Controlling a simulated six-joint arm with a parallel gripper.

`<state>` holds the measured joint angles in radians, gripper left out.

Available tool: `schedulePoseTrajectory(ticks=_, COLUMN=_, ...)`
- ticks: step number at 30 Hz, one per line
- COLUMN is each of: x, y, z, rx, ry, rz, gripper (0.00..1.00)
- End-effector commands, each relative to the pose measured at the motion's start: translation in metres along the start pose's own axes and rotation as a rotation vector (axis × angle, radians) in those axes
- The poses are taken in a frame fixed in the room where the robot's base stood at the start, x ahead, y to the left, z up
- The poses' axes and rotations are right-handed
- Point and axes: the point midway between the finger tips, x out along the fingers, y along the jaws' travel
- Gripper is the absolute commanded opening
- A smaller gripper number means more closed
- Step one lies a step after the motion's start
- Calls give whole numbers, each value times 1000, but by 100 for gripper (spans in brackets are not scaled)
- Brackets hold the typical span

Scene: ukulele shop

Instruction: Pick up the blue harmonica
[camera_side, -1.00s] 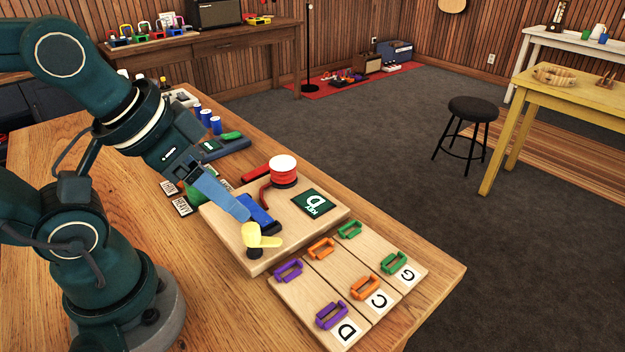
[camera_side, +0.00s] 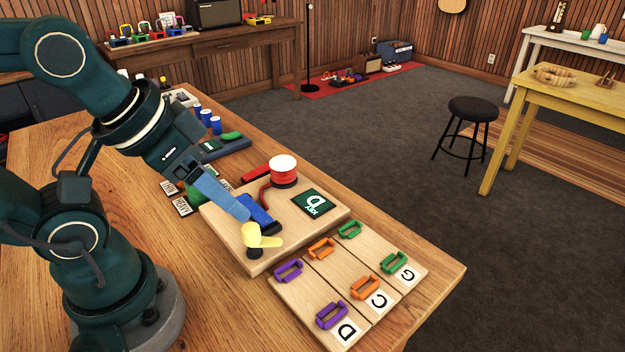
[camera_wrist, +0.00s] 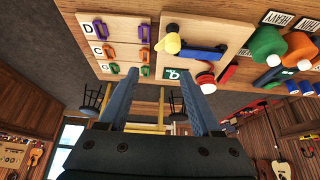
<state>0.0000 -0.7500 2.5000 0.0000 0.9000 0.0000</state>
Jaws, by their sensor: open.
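The blue harmonica (camera_side: 256,213) lies on the wooden board (camera_side: 300,230) as a blue bar with a dark end, partly hidden behind my finger in the side view. In the wrist view my gripper (camera_wrist: 158,74) is open and empty, fingers spread wide apart.
A yellow knob-like piece (camera_side: 259,240) stands close to the harmonica's near end. A red spool with a white top (camera_side: 284,170) and a green key card (camera_side: 314,202) are on the same board. A lettered rack (camera_side: 335,275) with coloured holders lies in front. The card's surroundings are clear.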

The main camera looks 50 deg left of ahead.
Motion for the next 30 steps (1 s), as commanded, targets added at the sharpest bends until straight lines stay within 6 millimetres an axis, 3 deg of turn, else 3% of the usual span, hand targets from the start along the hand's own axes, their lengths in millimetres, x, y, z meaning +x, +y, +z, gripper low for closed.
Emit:
schedulePoseTrajectory(ticks=17, x=0, y=0, z=0, rx=64, ry=0, rz=0, gripper=69)
schedulePoseTrajectory(ticks=20, x=-2, y=0, z=-3, rx=218, ry=9, rz=-1, gripper=69)
schedulePoseTrajectory(ticks=24, x=-4, y=-2, z=-17, rx=548, ry=2, rz=-7, gripper=69)
schedulePoseTrajectory(ticks=30, x=9, y=-16, z=-40, rx=1012, ry=-93, rz=12, gripper=69)
